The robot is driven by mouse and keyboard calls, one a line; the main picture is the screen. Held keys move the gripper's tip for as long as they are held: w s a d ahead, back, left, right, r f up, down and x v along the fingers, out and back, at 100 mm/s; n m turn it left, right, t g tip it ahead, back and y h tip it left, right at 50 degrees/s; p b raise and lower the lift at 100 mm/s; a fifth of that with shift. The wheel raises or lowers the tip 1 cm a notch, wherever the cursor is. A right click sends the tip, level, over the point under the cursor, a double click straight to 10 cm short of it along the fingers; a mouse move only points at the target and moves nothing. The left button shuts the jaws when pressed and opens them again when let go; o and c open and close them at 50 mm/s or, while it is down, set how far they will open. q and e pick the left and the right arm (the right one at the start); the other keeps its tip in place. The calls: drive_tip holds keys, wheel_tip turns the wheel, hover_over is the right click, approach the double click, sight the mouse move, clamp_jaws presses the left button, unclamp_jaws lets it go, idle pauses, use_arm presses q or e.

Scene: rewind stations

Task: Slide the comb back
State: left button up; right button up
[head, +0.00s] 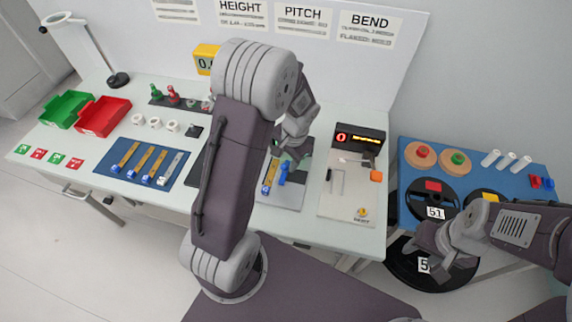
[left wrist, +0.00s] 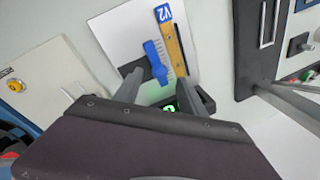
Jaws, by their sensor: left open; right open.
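The blue comb (head: 284,172) lies on a pale plate beside a gold strip (head: 269,177) marked V2. In the left wrist view the comb (left wrist: 154,60) lies at a slant, its teeth toward the gold strip (left wrist: 173,40). My left gripper (head: 287,156) is open, just beyond the comb in the head view. In the left wrist view its fingers (left wrist: 150,76) point at the comb's near end; whether they touch it I cannot tell. My right gripper (head: 437,262) is open and empty at the right, in front of the blue table. My left arm hides part of the bench.
A panel with a lit display (head: 360,138) stands right of the comb's plate (head: 290,198). A blue mat (head: 112,183) with several strips lies left. Green (head: 66,108) and red (head: 103,116) bins stand at far left. A blue table (head: 411,160) with reels stands right.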

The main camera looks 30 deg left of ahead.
sight(285, 165)
use_arm(q)
drive_tip(key=f, duration=0.4)
drive_tip(key=shift+w+a+f, duration=0.1)
drive_tip(key=shift+w+a, duration=0.1)
drive_tip(key=shift+a, duration=0.2)
clamp_jaws()
idle(1.0)
